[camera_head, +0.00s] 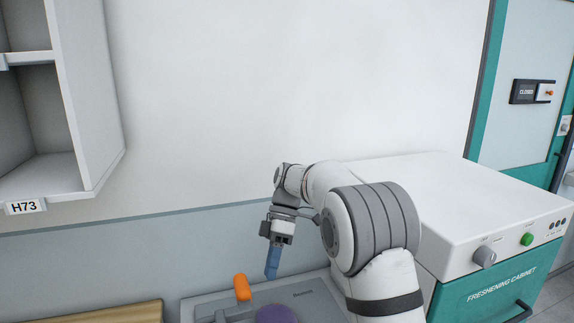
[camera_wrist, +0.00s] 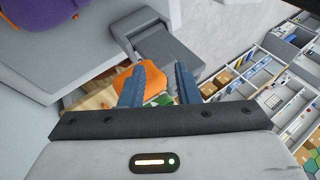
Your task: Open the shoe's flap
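No shoe can be made out for sure in either view. A rounded purple thing (camera_head: 276,315) is cut off by the bottom edge of the head view; it also shows at the top left of the wrist view (camera_wrist: 40,12). I cannot tell whether it is part of a shoe. An orange piece (camera_head: 242,287) stands left of it; in the wrist view an orange piece (camera_wrist: 124,80) shows beyond the left finger. My gripper (camera_head: 271,276) points down, close to the orange piece. In the wrist view its blue fingers (camera_wrist: 164,64) are apart with nothing held between them.
A grey unit (camera_head: 205,304) lies below my gripper. A white-topped freshening cabinet (camera_head: 470,205) stands at the right. A shelf (camera_head: 60,110) marked H73 hangs at the left. A wooden top (camera_head: 115,312) shows at lower left.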

